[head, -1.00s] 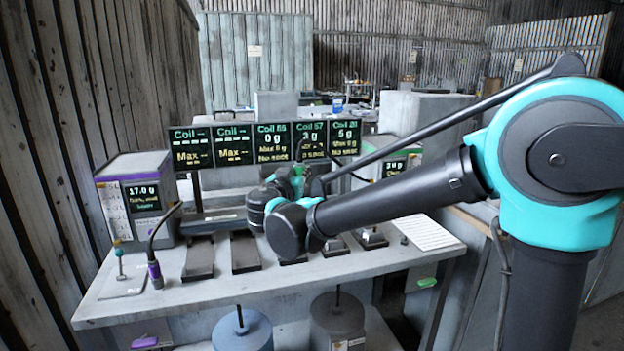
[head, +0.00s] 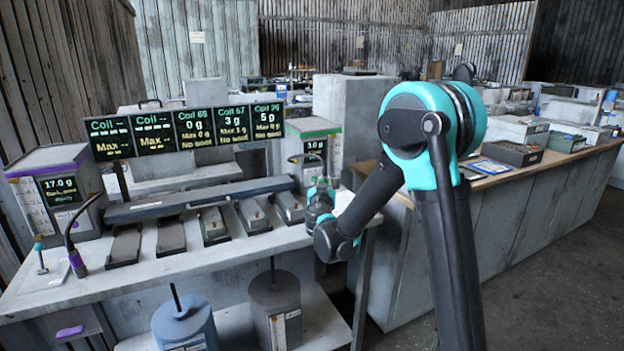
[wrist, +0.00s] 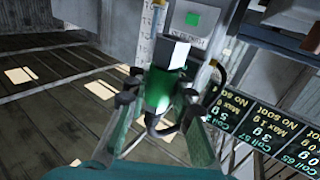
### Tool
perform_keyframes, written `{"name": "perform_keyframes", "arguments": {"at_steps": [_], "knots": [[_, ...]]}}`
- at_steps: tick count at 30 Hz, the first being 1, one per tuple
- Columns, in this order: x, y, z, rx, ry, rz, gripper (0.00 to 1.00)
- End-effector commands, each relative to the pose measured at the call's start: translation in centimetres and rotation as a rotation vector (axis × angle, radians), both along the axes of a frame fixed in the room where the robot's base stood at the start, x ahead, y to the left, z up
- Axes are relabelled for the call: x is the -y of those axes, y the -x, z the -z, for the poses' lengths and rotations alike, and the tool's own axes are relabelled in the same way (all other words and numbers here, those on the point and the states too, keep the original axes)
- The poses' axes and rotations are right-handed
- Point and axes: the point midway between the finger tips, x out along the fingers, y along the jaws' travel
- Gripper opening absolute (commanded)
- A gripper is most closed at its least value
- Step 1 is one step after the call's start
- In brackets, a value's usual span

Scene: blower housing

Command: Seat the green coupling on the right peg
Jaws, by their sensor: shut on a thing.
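My gripper (wrist: 158,100) is shut on the green coupling (wrist: 158,92), which sits between its two fingers in the wrist view. A grey block-like part shows just beyond the coupling's top; I cannot tell whether it belongs to it. In the head view my gripper (head: 320,190) is small, above the right end of the bench, and the coupling is hard to make out there. Two upright rods stand on a blue cylinder (head: 182,325) and a dark cylinder (head: 275,308) below the bench top. I cannot tell which thing is the right peg.
The bench (head: 225,254) carries a row of dark pads, a scale box (head: 62,190) at left and another box (head: 312,150) near my gripper. A row of displays (head: 190,130) stands behind. A long counter (head: 530,200) runs along the right. The floor at the lower right is clear.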

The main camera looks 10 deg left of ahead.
Motion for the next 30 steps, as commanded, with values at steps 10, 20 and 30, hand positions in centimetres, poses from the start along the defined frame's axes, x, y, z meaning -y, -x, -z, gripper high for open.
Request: {"name": "perform_keyframes", "arguments": {"at_steps": [10, 20, 30], "knots": [[0.4, -0.3, 2.2, 0.0, 0.0, -0.001, 0.0], [0.4, -0.3, 4.5, 0.0, 0.0, -0.001, 0.0], [0.4, -0.3, 4.8, 0.0, 0.0, 0.0, 0.0]]}}
